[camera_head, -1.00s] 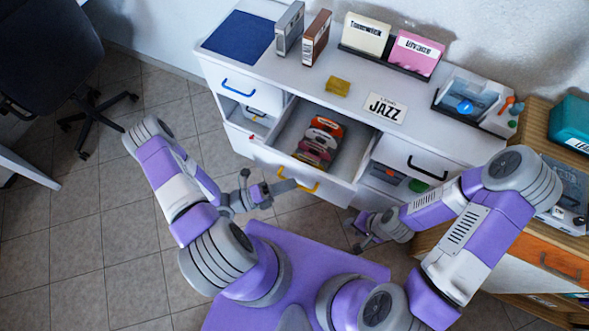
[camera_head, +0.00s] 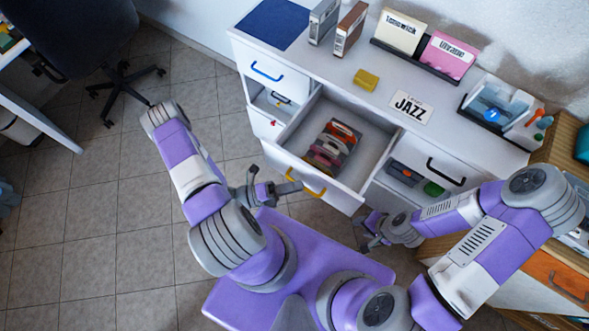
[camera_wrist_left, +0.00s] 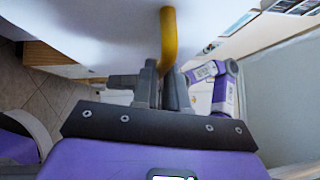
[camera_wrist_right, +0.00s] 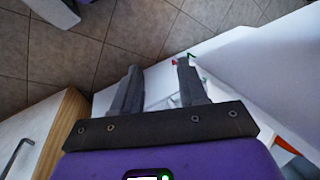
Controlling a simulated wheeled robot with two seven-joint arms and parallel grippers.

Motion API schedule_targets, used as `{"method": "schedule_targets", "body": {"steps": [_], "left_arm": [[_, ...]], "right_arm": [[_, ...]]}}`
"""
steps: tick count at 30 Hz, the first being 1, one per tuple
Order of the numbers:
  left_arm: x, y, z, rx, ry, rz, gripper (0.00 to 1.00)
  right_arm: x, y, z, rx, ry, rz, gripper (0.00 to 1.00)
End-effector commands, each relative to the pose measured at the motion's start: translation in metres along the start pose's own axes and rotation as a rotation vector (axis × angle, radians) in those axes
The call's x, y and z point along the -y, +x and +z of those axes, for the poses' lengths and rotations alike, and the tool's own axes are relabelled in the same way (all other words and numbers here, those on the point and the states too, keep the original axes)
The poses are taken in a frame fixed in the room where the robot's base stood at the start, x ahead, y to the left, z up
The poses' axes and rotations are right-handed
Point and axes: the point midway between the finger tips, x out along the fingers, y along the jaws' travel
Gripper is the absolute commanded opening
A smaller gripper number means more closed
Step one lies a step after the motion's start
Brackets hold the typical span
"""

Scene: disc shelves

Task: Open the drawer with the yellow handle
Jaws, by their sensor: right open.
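The white drawer (camera_head: 283,163) stands pulled far out of the dresser, with several cases inside. Its yellow handle (camera_head: 318,191) is on the front panel. My left gripper (camera_head: 289,187) is at the left end of this handle. In the left wrist view the yellow handle (camera_wrist_left: 168,38) runs down between the close-set fingers (camera_wrist_left: 164,88), which look shut on it. My right gripper (camera_head: 368,240) is open and empty, low in front of the dresser, right of the drawer. The right wrist view shows its fingers (camera_wrist_right: 155,85) apart with nothing between them.
The white dresser (camera_head: 345,70) has a blue-handled drawer (camera_head: 267,78) at left and a black-handled drawer (camera_head: 440,168) at right. A yellow block (camera_head: 366,79) and JAZZ card (camera_head: 411,107) lie on top. A wooden cabinet (camera_head: 560,250) stands at right.

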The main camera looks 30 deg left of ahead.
Motion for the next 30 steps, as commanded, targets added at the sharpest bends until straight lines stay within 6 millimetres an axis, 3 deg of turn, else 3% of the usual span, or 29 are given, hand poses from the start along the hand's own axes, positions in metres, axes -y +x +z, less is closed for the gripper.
{"method": "schedule_targets", "body": {"steps": [1, 5, 16, 24, 30], "left_arm": [[0.002, 0.001, 0.001, 0.003, 0.001, -0.008, 0.19], [0.002, 0.001, 0.001, 0.002, 0.001, -0.006, 0.38], [0.000, -0.007, 0.001, 0.002, 0.001, 0.000, 0.38], [0.000, -0.051, 0.001, 0.003, 0.002, 0.001, 0.38], [0.001, -0.072, 0.001, 0.003, 0.001, -0.003, 0.38]], "right_arm": [[0.000, 0.000, 0.000, 0.000, 0.000, 0.000, 0.43], [0.000, 0.000, 0.000, 0.000, 0.000, 0.000, 0.43], [0.000, -0.001, 0.000, 0.000, 0.000, 0.000, 0.43], [0.001, -0.003, 0.000, 0.000, 0.000, 0.000, 0.43], [0.001, -0.003, 0.000, 0.000, 0.000, 0.000, 0.43]]}}
